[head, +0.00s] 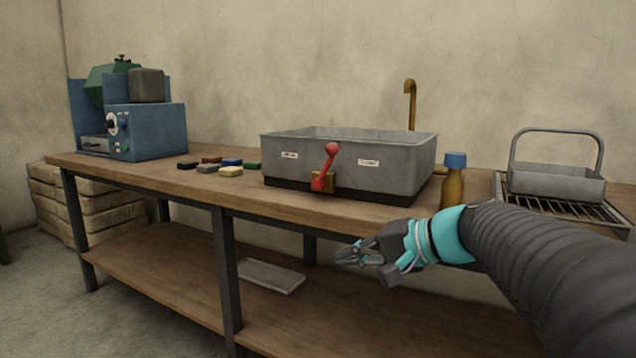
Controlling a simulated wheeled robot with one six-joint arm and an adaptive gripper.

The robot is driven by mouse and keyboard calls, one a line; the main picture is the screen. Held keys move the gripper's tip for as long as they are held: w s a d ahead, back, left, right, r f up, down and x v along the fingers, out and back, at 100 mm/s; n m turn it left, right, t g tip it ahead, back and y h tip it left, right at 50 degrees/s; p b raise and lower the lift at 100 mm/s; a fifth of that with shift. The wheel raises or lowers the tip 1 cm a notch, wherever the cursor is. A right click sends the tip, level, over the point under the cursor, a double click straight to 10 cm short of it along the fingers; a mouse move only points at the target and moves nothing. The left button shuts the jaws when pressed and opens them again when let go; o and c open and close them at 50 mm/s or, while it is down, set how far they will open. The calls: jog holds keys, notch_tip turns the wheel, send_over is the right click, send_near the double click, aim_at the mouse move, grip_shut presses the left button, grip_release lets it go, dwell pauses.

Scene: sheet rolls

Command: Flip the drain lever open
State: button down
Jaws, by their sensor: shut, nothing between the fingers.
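The drain lever (326,169) is red with a round knob on top and is mounted on a brass block (323,182) at the front of a grey metal basin (400,165). The lever stands nearly upright, its knob leaning slightly right. Small labels sit on the basin front to either side of it, too small to read. My gripper (345,257) is shut and empty. In the picture it is below and a little right of the lever, in front of the bench edge, and apart from the lever.
The basin stands on a wooden bench (215,183). A brown bottle with a blue cap (454,180) stands right of it, near my arm. A handled grey tray (555,180) sits on a rack at right. Several small coloured blocks (231,171) and a blue machine (146,132) are at left.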

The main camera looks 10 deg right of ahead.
aim_at(337, 157)
jog(key=w+d+r+m+t+y+b, duration=0.1)
jog(key=w+d+r+t, duration=0.1)
jog(key=w+d+r, duration=0.1)
jog(key=w+d+r+m+t+y+b, duration=0.1)
jog(key=w+d+r+t, duration=0.1)
jog(key=d, duration=0.3)
jog(key=w+d+r+m+t+y, duration=0.1)
jog(key=w+d+r+t, duration=0.1)
jog(key=w+d+r, duration=0.2)
jog(key=shift+w+d+r+t+y+b, duration=0.15)
jog(key=shift+w+d+t+y+b, duration=0.15)
jog(key=shift+w+d+b, duration=0.15)
jog(key=shift+w, duration=0.1)
jog(key=x, duration=1.4)
jog(key=shift+p, duration=0.3)
jog(key=shift+r, duration=0.1)
